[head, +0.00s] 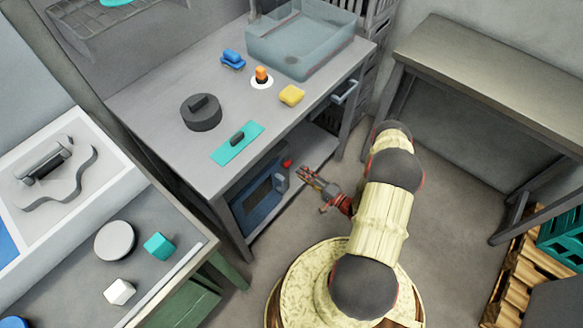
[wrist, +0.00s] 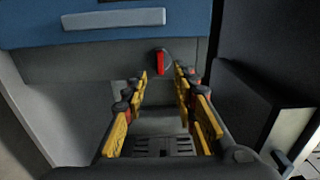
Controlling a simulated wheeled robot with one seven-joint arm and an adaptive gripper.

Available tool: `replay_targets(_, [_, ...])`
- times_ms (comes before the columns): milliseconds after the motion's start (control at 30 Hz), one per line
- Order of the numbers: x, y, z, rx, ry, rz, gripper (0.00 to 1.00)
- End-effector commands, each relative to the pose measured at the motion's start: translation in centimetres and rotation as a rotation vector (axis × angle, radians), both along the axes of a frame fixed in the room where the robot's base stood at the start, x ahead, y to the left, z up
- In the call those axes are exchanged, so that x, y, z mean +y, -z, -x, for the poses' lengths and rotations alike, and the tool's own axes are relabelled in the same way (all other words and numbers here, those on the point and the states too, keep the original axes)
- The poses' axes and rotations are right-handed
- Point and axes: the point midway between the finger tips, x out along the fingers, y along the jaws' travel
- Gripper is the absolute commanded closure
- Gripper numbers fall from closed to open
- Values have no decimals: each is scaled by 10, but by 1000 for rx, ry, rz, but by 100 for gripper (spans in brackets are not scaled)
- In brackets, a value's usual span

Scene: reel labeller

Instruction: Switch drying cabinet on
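The drying cabinet, a box with a blue front (head: 256,198), stands on the shelf under the grey table. Its light handle is on the door and also shows at the top of the wrist view (wrist: 115,19). A small red switch (head: 287,163) is on the cabinet's front, right of the door. In the wrist view the red switch (wrist: 161,62) stands on a dark round base on a grey panel, beyond my fingertips. My gripper (head: 304,179) is open and empty in front of the cabinet, with the switch between the lines of its fingers. I see no contact.
A drawer handle (head: 345,91) sticks out at right. Bare floor lies right of my arm.

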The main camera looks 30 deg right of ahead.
Motion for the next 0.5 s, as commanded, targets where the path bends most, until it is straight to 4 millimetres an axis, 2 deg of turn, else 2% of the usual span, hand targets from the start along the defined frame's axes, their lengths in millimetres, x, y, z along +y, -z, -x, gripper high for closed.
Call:
replay_targets(300, [18, 2, -44, 2, -5, -2, 72])
replay_targets(500, [23, 1, -59, 2, -2, -2, 72])
